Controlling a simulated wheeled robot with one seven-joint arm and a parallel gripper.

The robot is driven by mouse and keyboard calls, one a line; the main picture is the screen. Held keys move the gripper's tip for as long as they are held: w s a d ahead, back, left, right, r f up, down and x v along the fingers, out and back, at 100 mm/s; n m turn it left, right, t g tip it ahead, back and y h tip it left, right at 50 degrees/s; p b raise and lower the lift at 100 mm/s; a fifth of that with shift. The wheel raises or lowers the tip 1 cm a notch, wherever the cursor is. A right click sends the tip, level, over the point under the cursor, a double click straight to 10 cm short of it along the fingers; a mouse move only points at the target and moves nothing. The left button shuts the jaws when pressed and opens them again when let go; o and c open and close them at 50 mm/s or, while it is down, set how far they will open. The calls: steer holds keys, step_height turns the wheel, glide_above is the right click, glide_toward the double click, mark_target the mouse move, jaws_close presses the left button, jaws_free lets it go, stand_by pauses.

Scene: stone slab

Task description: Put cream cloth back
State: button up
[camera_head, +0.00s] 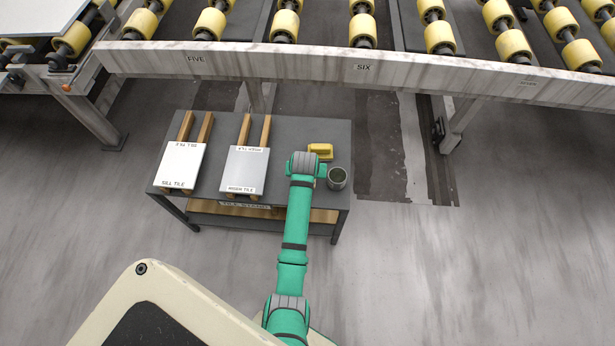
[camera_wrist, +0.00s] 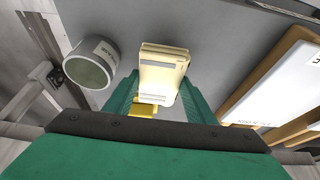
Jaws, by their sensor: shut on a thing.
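In the wrist view the cream cloth (camera_wrist: 163,72) is a pale, folded block between the two green fingers of my gripper (camera_wrist: 158,104). The fingers are shut on it. The tabletop lies behind it, and I cannot tell whether the cloth touches it. In the head view my arm reaches over the right part of the dark table (camera_head: 285,130), with the wrist (camera_head: 303,166) covering the cloth and the fingertips.
A yellow block (camera_head: 321,150) lies close beyond my wrist; part of it shows in the wrist view (camera_wrist: 144,110). A grey cup (camera_head: 337,179) stands at right. Two pale tiles (camera_head: 181,165) (camera_head: 245,169) rest on wooden strips at left. A roller conveyor (camera_head: 360,68) runs behind.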

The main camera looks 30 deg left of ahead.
steer(key=shift+f, duration=1.5)
steer(key=o, duration=1)
steer(key=shift+f, duration=0.1)
